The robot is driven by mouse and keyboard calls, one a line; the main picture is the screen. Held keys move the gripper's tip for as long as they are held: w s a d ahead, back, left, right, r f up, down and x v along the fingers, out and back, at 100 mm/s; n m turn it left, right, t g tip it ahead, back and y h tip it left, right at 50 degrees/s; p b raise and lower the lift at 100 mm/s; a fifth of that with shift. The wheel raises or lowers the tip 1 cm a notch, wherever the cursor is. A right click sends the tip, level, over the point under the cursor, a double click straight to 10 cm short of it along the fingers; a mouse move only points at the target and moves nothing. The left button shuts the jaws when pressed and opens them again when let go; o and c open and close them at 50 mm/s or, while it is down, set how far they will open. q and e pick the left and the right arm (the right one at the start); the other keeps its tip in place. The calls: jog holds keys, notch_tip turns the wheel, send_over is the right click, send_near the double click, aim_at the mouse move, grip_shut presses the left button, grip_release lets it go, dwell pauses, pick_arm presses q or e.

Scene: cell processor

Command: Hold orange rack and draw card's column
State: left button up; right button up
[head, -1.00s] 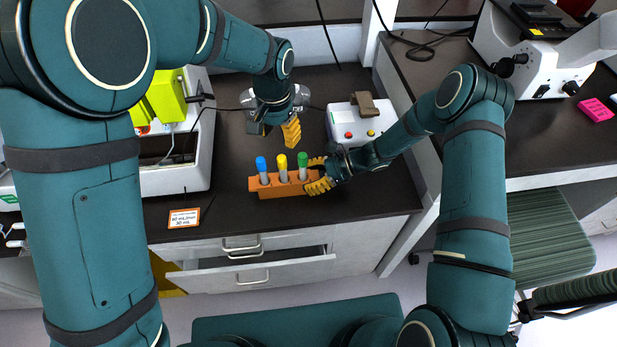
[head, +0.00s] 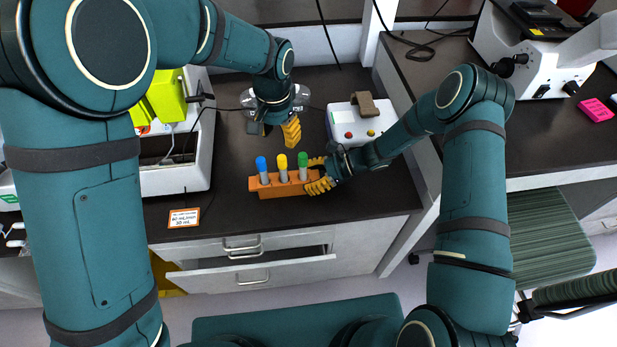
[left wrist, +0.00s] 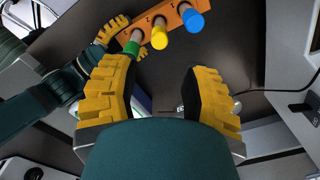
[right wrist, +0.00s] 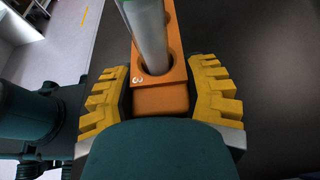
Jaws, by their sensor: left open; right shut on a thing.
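The orange rack (head: 270,192) lies on the dark bench with three capped tubes standing in it: blue-capped (head: 262,168), yellow-capped (head: 282,167) and green-capped (head: 303,166). My right gripper (head: 318,177) is shut on the rack's right end. In the right wrist view its yellow fingers flank the orange rack (right wrist: 160,97) at the end marked 3. My left gripper (head: 291,131) is open and empty above the bench, behind the rack. The left wrist view shows the rack (left wrist: 172,18) beyond the open fingers. A small card (head: 184,218) with printed text lies left of the rack. The text is too small to read fully.
A white device with a red and a yellow button (head: 358,130) stands right of the grippers. A white machine with a yellow-green part (head: 167,97) stands at the left. A drawer (head: 250,272) under the bench stands partly open. A thin cable crosses the bench.

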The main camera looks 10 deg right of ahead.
aim_at(282, 157)
pick_arm(q)
jog(key=shift+o, duration=1)
jog(key=m, duration=0.3)
jog(key=shift+f+m, duration=0.2)
jog(key=shift+m, duration=0.2)
jog(key=shift+f+m, duration=0.2)
jog(key=shift+m, duration=0.2)
jog(key=shift+f, duration=4.35)
grip_shut()
